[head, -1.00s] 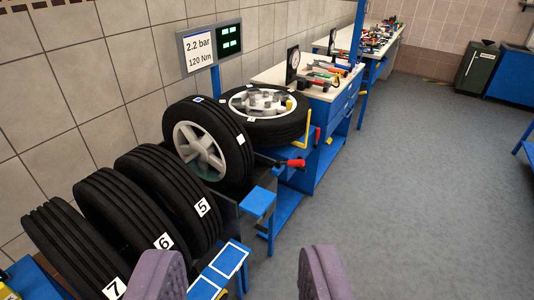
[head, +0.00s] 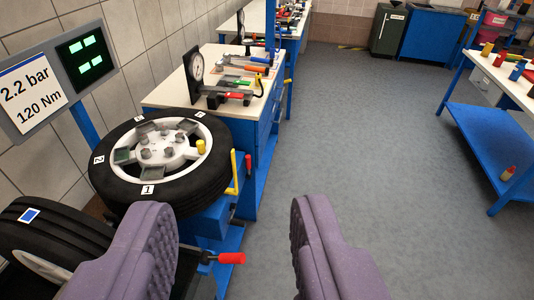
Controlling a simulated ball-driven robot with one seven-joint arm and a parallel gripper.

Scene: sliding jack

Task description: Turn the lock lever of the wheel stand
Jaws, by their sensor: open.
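A wheel (head: 128,190) with a light rim, loose grey parts and number labels lies flat on the blue wheel stand (head: 208,224). A yellow upright lever (head: 234,180) stands at the wheel's right side, with a small red-tipped part (head: 248,162) beside it. Lower down, a red-handled lever (head: 231,258) sticks out to the right on a dark rod. I cannot tell which of these is the lock lever. My gripper (head: 230,215) is open and empty. Its two purple fingers are wide apart, and the red handle shows between them. The left finger hides part of the stand.
An upright tyre (head: 48,235) stands at the lower left, partly behind the left finger. A display (head: 84,55) and sign stand at upper left. A workbench with tools (head: 215,95) lies behind the stand. A blue table (head: 488,135) is at right. The grey floor between is clear.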

